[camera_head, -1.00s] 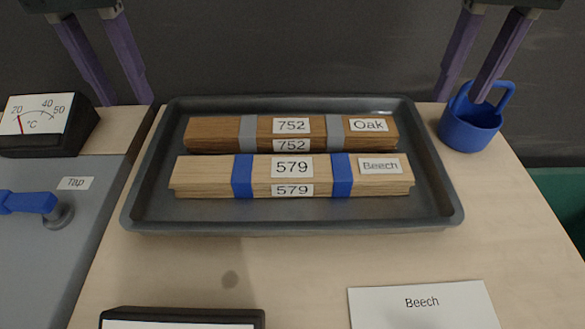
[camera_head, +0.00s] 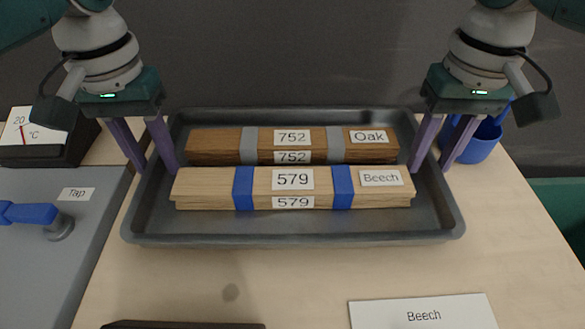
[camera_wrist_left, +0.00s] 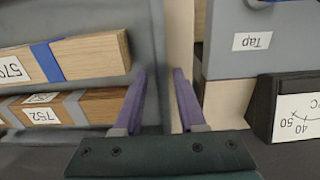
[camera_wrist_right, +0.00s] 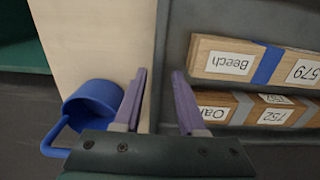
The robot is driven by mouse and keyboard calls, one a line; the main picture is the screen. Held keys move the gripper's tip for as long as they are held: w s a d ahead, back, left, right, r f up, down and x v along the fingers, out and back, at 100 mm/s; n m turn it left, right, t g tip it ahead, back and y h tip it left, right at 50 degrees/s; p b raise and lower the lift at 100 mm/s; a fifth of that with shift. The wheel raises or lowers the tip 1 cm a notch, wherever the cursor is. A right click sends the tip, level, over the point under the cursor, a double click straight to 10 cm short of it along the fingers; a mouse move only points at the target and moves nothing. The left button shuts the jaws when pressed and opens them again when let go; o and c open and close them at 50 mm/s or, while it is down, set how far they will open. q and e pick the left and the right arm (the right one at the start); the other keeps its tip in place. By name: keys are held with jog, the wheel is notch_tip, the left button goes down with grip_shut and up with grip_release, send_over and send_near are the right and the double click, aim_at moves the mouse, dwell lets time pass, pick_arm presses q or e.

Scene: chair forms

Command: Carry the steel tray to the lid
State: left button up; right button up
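The dark grey steel tray (camera_head: 290,226) lies on the pale wooden table and holds an oak bundle (camera_head: 222,146) behind a beech bundle (camera_head: 215,188). My left gripper (camera_head: 157,171) is open, its purple fingers on either side of the tray's left rim. In the left wrist view the tray's edge (camera_wrist_left: 158,60) runs between the fingers, with a gap. My right gripper (camera_head: 430,170) is open in the same way at the right rim. In the right wrist view the tray's edge (camera_wrist_right: 163,60) lies between its fingers. I cannot make out a lid in any view.
A blue mug (camera_head: 484,143) stands close beside my right gripper. A thermometer dial box (camera_head: 50,143) and a grey unit with a blue tap (camera_head: 30,213) are at the left. A Beech card (camera_head: 424,313) and a dark object's edge (camera_head: 180,325) lie in front.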

pick_arm(q)
jog(key=shift+c, duration=0.3)
pick_arm(e)
jog(key=shift+c, duration=0.3)
pick_arm(q)
grip_shut()
pick_arm(e)
grip_shut()
pick_arm(q)
jog(key=shift+d, duration=0.15)
pick_arm(e)
jog(key=shift+a, duration=0.15)
